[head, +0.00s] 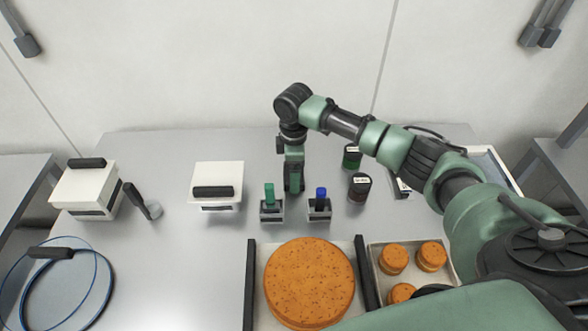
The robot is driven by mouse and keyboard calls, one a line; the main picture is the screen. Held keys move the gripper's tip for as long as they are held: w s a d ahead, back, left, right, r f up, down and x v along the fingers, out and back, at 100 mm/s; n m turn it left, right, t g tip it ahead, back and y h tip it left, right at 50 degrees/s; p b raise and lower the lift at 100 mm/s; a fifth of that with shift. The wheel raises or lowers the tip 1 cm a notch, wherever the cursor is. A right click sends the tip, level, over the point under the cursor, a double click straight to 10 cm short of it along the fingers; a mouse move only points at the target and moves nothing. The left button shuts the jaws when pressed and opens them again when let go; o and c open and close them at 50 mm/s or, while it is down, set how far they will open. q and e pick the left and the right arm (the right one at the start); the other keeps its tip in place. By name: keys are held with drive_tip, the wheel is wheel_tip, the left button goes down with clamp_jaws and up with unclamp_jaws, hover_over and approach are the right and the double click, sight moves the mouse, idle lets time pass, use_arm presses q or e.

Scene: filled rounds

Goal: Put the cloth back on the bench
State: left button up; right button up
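No cloth can be made out in the head view; part of the bench's right side is hidden behind my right arm. The bench (190,265) is a pale grey top. My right arm reaches in from the right, and its gripper (293,187) points down over the back middle of the bench, behind two small holders. Whether its fingers are open or shut, or hold anything, is too small to tell. My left gripper is not in view.
White boxes (217,175) (70,185), a black-handled tool (136,196) and a blue hoop (25,300) are at left. Holders carry a green piece (269,193) and a blue-topped piece (320,194). Dark jars (359,190), a large orange round (308,283) and small rounds (431,255) are at right.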

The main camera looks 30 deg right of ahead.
drive_tip(key=shift+f, duration=0.15)
drive_tip(key=o, duration=1.1)
wheel_tip(320, 180, up, 12)
drive_tip(key=shift+r+b, duration=0.2)
drive_tip(key=shift+b, duration=0.9)
